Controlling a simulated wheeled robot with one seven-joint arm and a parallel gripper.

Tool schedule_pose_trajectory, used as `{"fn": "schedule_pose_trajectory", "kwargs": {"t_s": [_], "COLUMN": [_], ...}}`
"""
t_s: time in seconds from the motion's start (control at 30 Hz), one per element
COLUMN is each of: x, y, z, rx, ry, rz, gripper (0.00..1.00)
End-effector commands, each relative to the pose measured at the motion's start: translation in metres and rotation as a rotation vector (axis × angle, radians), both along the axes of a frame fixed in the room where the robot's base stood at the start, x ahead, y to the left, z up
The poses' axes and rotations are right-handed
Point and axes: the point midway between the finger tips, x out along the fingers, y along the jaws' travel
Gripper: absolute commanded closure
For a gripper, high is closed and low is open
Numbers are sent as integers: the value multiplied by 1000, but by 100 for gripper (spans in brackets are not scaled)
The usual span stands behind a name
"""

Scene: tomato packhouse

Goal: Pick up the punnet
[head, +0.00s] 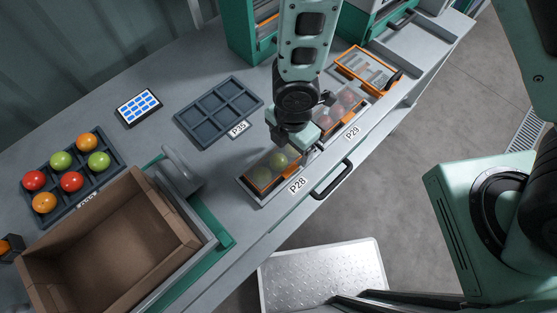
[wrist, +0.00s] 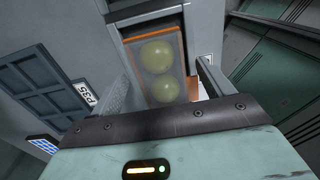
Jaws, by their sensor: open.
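A clear-lidded punnet with an orange rim (head: 262,178) and green-yellow tomatoes sits at the label P28 on the grey bench. It also shows in the wrist view (wrist: 158,73), with two round tomatoes under its film. A second punnet (head: 341,106) with red tomatoes sits at the label P29. My gripper (head: 291,147) is open over the right end of the P28 punnet and hides part of it. In the wrist view the fingers stand apart, with the punnet showing between and beyond them. I cannot tell whether they touch it.
A brown carton (head: 180,205) stands front left, beside a tray (head: 57,211) of several tomatoes. An empty dark tray (head: 207,123) marked P35 and a tablet (head: 138,107) lie behind. An orange-rimmed holder (head: 372,61) is farther right. A black handle (head: 333,181) is on the bench front.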

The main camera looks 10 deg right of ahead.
Motion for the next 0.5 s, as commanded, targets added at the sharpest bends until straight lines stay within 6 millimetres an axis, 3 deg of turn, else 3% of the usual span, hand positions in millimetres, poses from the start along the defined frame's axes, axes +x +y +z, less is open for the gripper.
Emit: {"fn": "schedule_pose_trajectory", "kwargs": {"t_s": [0.13,0.4,0.5], "x": [0,0,0], "y": [1,0,0], "z": [-14,-17,-16], "rx": [0,1,1], "ry": [0,-1,-1], "rz": [1,-1,-1], "gripper": [20,20,45]}}
